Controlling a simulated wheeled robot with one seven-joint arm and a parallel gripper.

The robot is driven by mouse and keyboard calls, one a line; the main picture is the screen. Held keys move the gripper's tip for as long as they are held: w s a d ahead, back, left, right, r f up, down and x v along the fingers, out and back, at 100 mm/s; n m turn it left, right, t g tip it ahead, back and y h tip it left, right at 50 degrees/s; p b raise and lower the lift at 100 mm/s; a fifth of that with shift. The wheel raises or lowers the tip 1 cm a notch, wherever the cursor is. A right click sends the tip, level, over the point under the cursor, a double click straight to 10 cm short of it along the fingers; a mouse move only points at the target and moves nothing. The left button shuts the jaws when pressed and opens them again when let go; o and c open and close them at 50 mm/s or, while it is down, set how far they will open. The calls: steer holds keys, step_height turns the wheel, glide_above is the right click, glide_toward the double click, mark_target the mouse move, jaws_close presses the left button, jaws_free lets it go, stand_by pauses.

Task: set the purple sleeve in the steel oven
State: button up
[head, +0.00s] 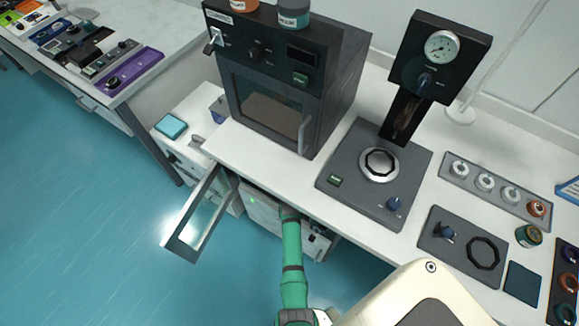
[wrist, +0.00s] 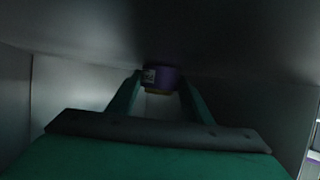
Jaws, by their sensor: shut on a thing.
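The purple sleeve (wrist: 165,76) shows in the wrist view with a pale label and a yellowish edge. My gripper (wrist: 158,88) is shut on it, with a green finger on each side. Grey walls surround them in the dim interior of the steel oven (head: 262,207). In the head view this oven is below the bench top, and its glazed door (head: 203,212) stands open to the left. My green arm reaches into it, so the gripper and sleeve are hidden there. I cannot tell whether the sleeve touches the oven's surface.
The bench (head: 240,147) overhangs the steel oven. A dark oven (head: 275,90) with its door shut and a gauge press (head: 375,170) stand on it. A white cabinet (head: 195,125) is to the left. The blue floor (head: 90,220) is clear left of the open door.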

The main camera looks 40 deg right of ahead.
steer(key=shift+f, duration=0.1)
steer(key=o, duration=1.2)
steer(key=shift+c, duration=0.2)
steer(key=v, duration=1.1)
steer(key=shift+s+a+r, duration=0.1)
steer(key=shift+s+r, duration=0.1)
steer(key=shift+s, duration=0.05)
steer(key=shift+s+a+r, duration=0.1)
steer(key=shift+s+a, duration=0.05)
steer(key=shift+s, duration=0.05)
steer(key=shift+a, duration=0.1)
